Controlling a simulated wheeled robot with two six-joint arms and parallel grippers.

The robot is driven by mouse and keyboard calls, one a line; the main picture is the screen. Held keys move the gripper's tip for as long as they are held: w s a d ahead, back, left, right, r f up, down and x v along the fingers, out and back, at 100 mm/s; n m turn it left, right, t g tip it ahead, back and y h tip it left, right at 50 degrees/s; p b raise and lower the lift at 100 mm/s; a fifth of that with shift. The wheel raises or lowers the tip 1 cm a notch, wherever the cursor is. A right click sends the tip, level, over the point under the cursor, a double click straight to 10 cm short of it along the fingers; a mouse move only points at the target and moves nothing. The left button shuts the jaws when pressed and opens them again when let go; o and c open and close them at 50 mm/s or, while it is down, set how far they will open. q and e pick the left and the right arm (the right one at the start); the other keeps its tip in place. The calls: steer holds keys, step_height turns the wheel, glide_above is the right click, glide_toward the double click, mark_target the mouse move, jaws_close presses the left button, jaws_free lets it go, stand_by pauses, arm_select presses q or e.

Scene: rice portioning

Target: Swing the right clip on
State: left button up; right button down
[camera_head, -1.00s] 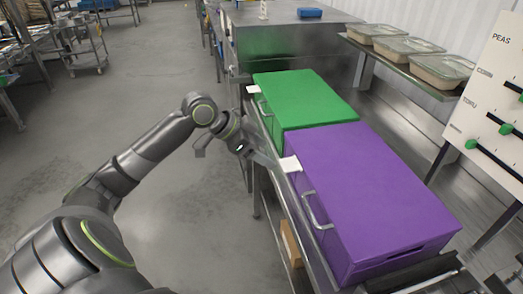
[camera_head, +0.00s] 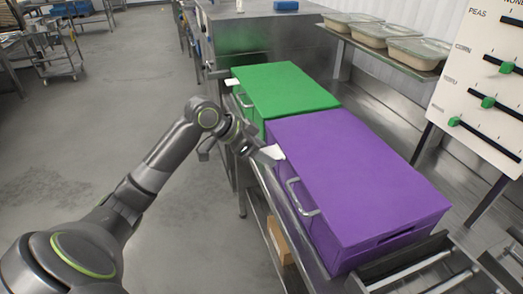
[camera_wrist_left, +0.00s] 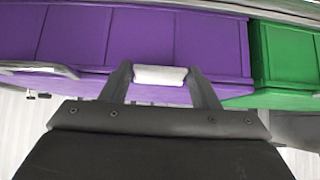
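A purple box (camera_head: 350,180) with a flat lid and a metal handle (camera_head: 302,197) stands on the metal counter. A white clip (camera_head: 272,152) sits at its left edge near the green box (camera_head: 285,90). Another white clip (camera_head: 232,82) shows at the green box's far left. My left gripper (camera_head: 261,156) is at the purple box's clip. In the left wrist view, its two fingers stand apart, one at each end of the white clip (camera_wrist_left: 160,75). I cannot tell whether they press on it. My right gripper is not in view.
A shelf with several lidded trays (camera_head: 385,38) runs along the back right. A white panel with green sliders (camera_head: 488,102) stands at the right. A dark metal rack (camera_head: 405,262) is at the lower right. The grey floor (camera_head: 125,75) at left is open.

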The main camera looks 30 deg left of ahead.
arm_select(q)
steer(key=shift+c, duration=0.9)
steer(key=shift+o, duration=0.2)
steer(key=shift+f, duration=0.15)
